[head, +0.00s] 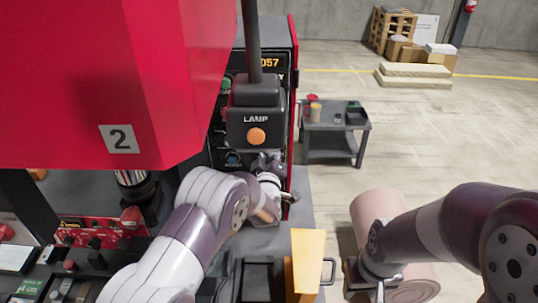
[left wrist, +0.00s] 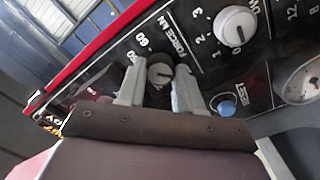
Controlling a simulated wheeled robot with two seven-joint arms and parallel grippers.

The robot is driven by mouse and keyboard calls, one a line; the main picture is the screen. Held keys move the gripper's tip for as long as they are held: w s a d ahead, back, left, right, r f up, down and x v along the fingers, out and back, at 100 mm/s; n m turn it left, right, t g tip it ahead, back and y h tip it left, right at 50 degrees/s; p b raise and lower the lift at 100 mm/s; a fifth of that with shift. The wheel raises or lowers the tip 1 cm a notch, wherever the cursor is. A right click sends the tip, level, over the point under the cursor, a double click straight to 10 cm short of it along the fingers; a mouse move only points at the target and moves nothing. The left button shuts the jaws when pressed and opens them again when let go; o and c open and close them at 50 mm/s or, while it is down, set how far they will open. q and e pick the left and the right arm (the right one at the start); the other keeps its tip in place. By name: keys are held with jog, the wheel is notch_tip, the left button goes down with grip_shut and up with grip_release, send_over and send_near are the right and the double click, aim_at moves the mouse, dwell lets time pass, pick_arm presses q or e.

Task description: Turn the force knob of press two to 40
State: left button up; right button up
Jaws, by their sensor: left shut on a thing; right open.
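Press two is the red machine (head: 145,70) with a "2" plate in the head view. The knob's pointer setting is too small to read. In the head view the lamp box and my left wrist hide the knob. My right gripper (head: 368,284) is open and empty at the lower right.
The lamp box (head: 255,110) hangs before the panel in the head view. A yellow-orange block (head: 307,262) stands near my right gripper. A grey cart (head: 335,127) stands behind.

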pick_arm(q)
jog(key=shift+d+m+y+b, duration=0.1)
jog(key=shift+m+y+b, duration=0.25)
jog(key=shift+m, duration=6.05)
jog(key=shift+d+m+y+b, duration=0.1)
jog(key=shift+m+y+b, duration=0.25)
jog(key=shift+m, duration=6.05)
jog(key=shift+f, duration=0.1)
